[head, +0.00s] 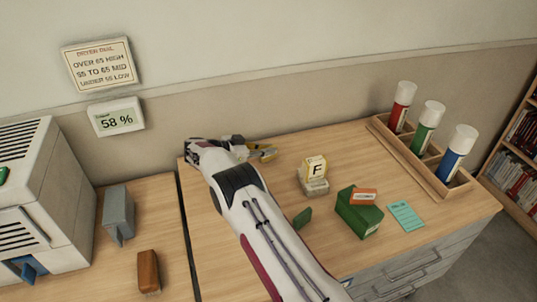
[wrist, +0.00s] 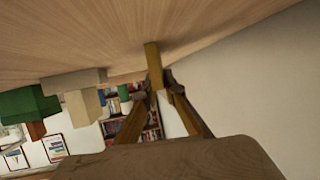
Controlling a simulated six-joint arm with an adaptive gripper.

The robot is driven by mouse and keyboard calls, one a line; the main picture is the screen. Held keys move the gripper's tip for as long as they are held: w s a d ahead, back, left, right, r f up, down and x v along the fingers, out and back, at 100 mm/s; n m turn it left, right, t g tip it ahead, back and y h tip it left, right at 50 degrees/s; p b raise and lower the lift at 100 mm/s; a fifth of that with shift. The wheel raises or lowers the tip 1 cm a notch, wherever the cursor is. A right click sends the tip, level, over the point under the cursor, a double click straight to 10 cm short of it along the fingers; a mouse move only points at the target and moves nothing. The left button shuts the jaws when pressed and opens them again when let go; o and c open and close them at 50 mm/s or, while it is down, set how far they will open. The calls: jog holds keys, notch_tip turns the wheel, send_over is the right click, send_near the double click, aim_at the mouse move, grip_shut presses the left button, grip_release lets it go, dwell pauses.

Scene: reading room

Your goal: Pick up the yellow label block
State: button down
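The yellow label block (wrist: 153,58) is a small upright block by the wooden table top in the wrist view, which shows the scene upside down. My gripper (wrist: 159,84) has its fingers drawn in, one on each side of the block's end, with no clear gap. In the head view my gripper (head: 264,153) is low over the back left of the desk. There the block is small and hard to tell apart from the fingers.
Right of my gripper stand a cream block marked F (head: 315,167) on a grey base and a green box (head: 359,217) with an orange block (head: 363,196) on it. A wooden rack (head: 427,175) holds red, green and blue tubes. The wall is close behind.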

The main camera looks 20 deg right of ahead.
jog(key=shift+r, duration=0.15)
jog(key=shift+r, duration=4.85)
